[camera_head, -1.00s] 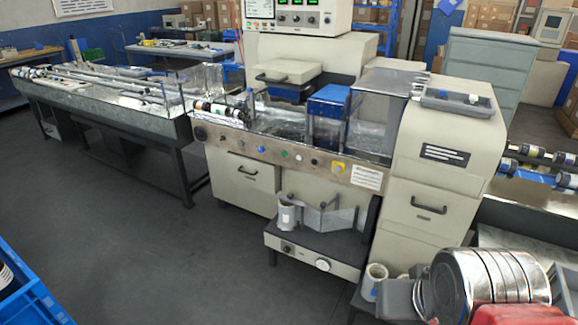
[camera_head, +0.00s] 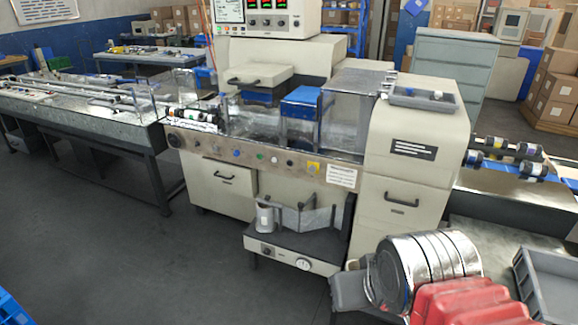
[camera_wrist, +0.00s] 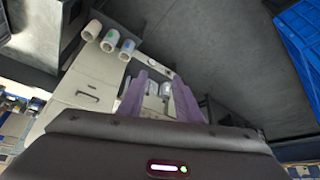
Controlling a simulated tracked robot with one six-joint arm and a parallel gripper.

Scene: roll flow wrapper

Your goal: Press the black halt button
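The control strip (camera_head: 225,157) runs along the front of the beige wrapper in the head view. The controls are too small to tell which is the black halt button. My gripper (camera_wrist: 158,82) shows in the wrist view with its two purple fingers apart and nothing between them. It is clear of the strip, which I cannot make out there.
A shelf (camera_head: 300,245) juts out below the strip. A shiny ridged metal cylinder (camera_head: 425,268) and a red object (camera_head: 465,305) fill the lower right, beside a grey bin (camera_head: 548,285). White cups (camera_wrist: 109,40) show in the wrist view. The floor (camera_head: 120,255) at left is clear.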

